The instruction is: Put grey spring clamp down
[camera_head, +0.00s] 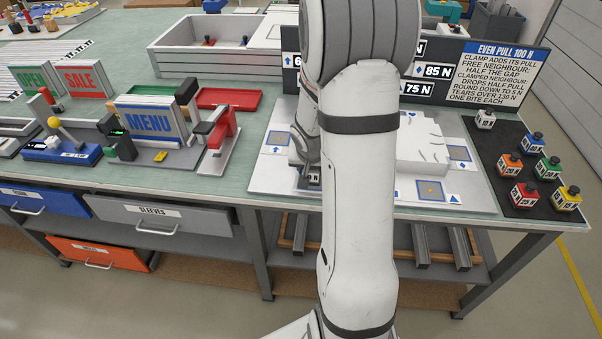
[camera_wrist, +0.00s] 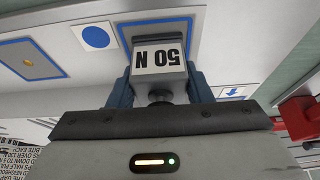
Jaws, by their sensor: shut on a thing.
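The grey spring clamp (camera_wrist: 160,58) shows in the wrist view with an upside-down "50 N" label. My gripper (camera_wrist: 160,88) is shut on it, one blue-grey finger on each side. Behind the clamp is a blue-outlined square pad (camera_wrist: 197,28) on a light board. I cannot tell whether the clamp touches the board. In the head view my gripper (camera_head: 311,178) is low over the left front of the white board (camera_head: 270,179), partly hidden by my arm. The clamp is hard to make out there.
Other blue-outlined pads (camera_head: 430,190) lie on the board. A raised white block (camera_head: 423,150) stands on it. A black mat (camera_head: 505,165) at right bears several coloured clamps, with a sign (camera_head: 495,75) behind. A red-handled fixture (camera_head: 222,130) stands left of the board.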

